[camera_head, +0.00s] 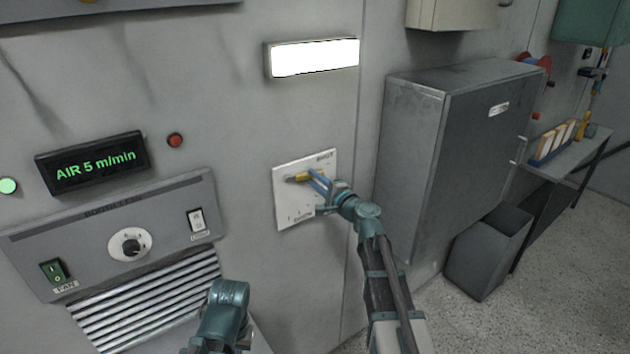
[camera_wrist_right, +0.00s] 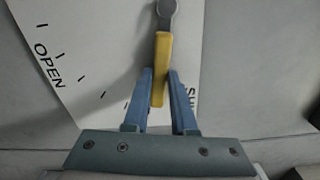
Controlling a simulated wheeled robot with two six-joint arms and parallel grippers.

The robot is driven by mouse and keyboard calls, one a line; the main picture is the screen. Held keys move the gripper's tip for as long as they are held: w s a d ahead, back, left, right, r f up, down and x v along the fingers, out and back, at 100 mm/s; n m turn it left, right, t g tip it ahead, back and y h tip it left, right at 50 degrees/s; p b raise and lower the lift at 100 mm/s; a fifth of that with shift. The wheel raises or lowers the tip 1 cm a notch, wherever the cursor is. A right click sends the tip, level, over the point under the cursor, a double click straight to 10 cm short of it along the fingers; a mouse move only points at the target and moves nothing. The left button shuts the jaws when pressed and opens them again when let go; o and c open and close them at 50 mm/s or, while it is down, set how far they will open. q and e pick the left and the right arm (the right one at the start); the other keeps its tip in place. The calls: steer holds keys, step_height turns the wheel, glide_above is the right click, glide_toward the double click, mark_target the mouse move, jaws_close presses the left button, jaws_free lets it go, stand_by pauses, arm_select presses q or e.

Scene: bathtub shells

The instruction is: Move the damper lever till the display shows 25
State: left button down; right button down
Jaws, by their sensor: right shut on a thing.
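The damper lever has a yellow handle (camera_head: 299,178) and sits on a white plate (camera_head: 293,207) on the wall. In the right wrist view the yellow handle (camera_wrist_right: 161,62) hangs from a grey pivot, with plate marks and the word OPEN to its left. Lettering on the right is partly hidden by a finger. My right gripper (camera_head: 314,180) is shut on the handle; its blue fingers (camera_wrist_right: 160,92) lie on both sides of it. The display (camera_head: 92,162) reads "AIR 5 m/min" in green. My left arm (camera_head: 225,312) shows at the bottom, its fingers out of view.
A grey cabinet (camera_head: 440,150) and a bin (camera_head: 487,255) stand on the right. A lit lamp (camera_head: 314,58) is above the plate.

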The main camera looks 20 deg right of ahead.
steer(key=shift+s+a+f+m+b, duration=0.1)
steer(key=shift+a+f+m+b, duration=0.15)
steer(key=shift+f+m+b, duration=0.55)
steer(key=shift+s+a+f+m+b, duration=0.15)
steer(key=shift+f+m+b, duration=0.3)
steer(key=shift+m, duration=0.65)
steer(key=c, duration=0.7)
jaws_free()
steer(key=shift+w, duration=0.1)
steer(key=v, duration=1.3)
steer(key=shift+s+d, duration=0.1)
steer(key=shift+s, duration=0.3)
